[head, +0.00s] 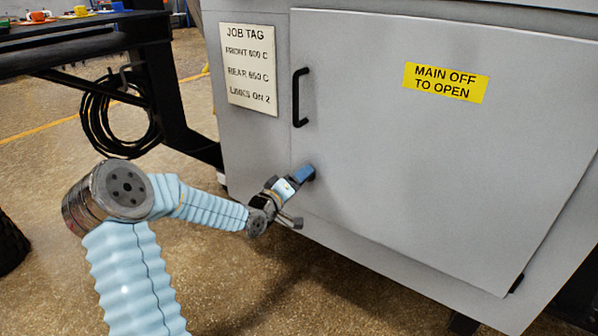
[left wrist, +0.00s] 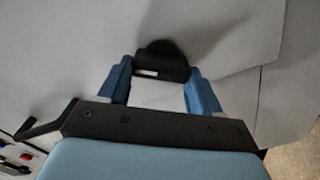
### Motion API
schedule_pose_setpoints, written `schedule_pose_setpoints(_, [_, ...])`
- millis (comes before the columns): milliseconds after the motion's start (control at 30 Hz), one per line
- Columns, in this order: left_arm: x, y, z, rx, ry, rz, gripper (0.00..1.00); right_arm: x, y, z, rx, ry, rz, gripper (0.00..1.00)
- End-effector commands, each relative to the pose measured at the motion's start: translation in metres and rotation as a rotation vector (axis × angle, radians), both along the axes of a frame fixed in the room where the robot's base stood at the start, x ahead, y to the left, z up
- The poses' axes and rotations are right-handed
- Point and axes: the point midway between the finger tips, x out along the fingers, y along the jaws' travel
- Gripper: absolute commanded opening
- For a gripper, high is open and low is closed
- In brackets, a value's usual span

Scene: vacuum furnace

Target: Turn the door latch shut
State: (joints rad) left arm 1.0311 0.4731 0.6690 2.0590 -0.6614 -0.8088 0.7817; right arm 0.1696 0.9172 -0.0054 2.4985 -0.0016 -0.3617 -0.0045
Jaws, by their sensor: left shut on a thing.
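The door latch is a small dark knob (left wrist: 163,60) on the grey cabinet door (head: 430,170), low near the door's left edge. In the head view it is mostly hidden behind my left gripper (head: 303,175). In the left wrist view the blue fingers of my left gripper (left wrist: 160,73) are on either side of the latch, shut on it. A short pale mark shows on the latch's dark bar. The door looks flush with the cabinet front. My right gripper is not in view.
A black door handle (head: 299,97) stands out above the latch. A yellow sign (head: 446,82) and a white job tag (head: 250,70) are on the cabinet. A dark bench (head: 80,45) with a coiled cable (head: 118,112) stands at the left. The floor before the cabinet is clear.

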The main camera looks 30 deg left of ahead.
Motion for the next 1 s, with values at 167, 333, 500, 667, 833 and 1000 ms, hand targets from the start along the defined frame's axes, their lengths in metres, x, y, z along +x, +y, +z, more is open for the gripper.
schedule_pose_setpoints(167, [0.001,0.001,0.003,-0.166,0.012,0.000,0.33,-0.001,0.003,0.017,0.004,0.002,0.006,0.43])
schedule_pose_setpoints(333, [0.001,0.001,0.002,-0.313,0.023,0.001,0.33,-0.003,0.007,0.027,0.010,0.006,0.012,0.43])
schedule_pose_setpoints(500, [0.001,0.001,0.001,-0.436,0.031,0.000,0.33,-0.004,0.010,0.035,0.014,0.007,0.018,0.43])
schedule_pose_setpoints(667, [0.001,0.002,-0.001,-0.522,0.036,-0.001,0.33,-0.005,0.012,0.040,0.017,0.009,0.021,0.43])
schedule_pose_setpoints(833, [0.001,0.001,-0.002,-0.579,0.041,-0.001,0.33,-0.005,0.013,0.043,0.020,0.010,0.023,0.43])
schedule_pose_setpoints(1000, [0.001,0.001,-0.002,-0.606,0.043,-0.001,0.33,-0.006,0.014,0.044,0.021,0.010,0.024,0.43])
